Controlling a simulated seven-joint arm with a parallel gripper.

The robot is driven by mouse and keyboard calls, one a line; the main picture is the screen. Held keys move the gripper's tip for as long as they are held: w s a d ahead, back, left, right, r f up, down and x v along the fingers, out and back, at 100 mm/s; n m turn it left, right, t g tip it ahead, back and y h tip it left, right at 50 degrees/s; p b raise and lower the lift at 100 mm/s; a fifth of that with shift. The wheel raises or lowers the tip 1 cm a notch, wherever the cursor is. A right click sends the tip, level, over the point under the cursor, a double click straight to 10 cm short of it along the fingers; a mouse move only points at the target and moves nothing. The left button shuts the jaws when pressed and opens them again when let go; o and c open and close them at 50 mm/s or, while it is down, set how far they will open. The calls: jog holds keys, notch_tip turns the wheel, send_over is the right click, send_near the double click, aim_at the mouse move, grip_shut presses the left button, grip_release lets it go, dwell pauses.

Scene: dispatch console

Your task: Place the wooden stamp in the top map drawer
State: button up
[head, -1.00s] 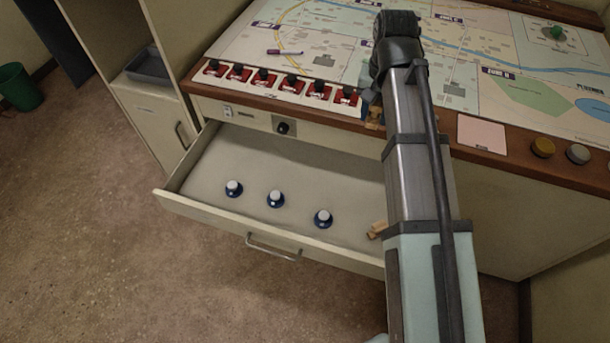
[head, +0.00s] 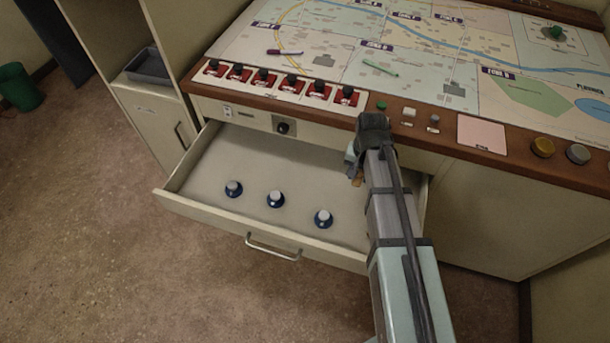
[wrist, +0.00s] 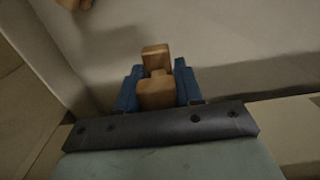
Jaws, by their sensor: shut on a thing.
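The wooden stamp (wrist: 156,80) is between the blue fingers of my gripper (wrist: 157,88) in the wrist view, and the fingers are shut on it. In the head view my gripper (head: 355,172) is low over the right part of the open top drawer (head: 255,160), with a small brown bit of the stamp (head: 357,181) showing below it. The pale drawer floor (wrist: 225,45) lies beyond the stamp in the wrist view. I cannot tell whether the stamp touches the floor.
Blue-and-white knobbed pieces (head: 275,199) stand in the drawer's left and middle. Another wooden piece (wrist: 75,4) shows at the wrist view's top edge; my arm hides that area in the head view. The console edge (head: 450,135) with buttons overhangs the drawer's back.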

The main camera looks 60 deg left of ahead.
aim_at(352, 199)
jog(key=shift+f, duration=5.9)
jog(key=o, duration=1)
jog(key=shift+f, duration=0.15)
notch_tip(352, 199, up, 12)
jog(key=shift+r, duration=0.2)
jog(key=shift+o, duration=0.3)
